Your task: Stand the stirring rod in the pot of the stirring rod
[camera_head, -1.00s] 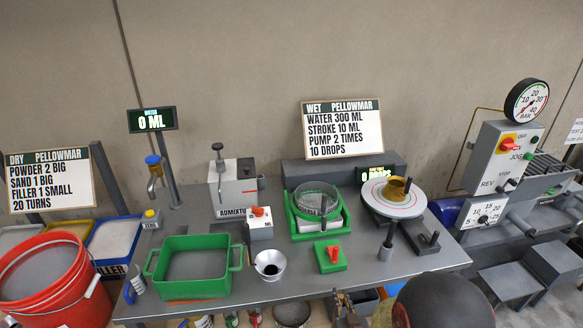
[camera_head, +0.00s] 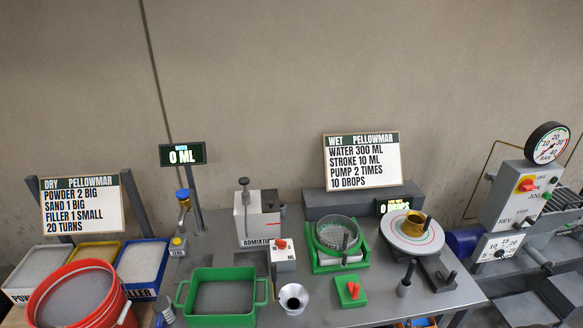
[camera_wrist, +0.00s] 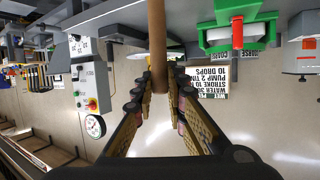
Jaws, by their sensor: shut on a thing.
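In the wrist view, my gripper (camera_wrist: 158,82) is shut on a brown rod (camera_wrist: 157,45), which I take to be the stirring rod. The rod runs up out of the top of that picture, so its far end is hidden. My gripper and the rod do not show in the head view. I cannot tell for sure which thing is the rod's pot. A small pale cup with a dark inside (camera_head: 293,298) stands at the front of the bench, right of the green tub.
The grey bench holds a green tub (camera_head: 223,319), a sieve in a green frame (camera_head: 318,257), a red-switch box (camera_head: 351,291) and a round turntable (camera_head: 399,239) with a brass cup (camera_head: 414,223). A red bucket (camera_head: 121,315) stands at left. A gauge machine (camera_head: 514,195) stands at right.

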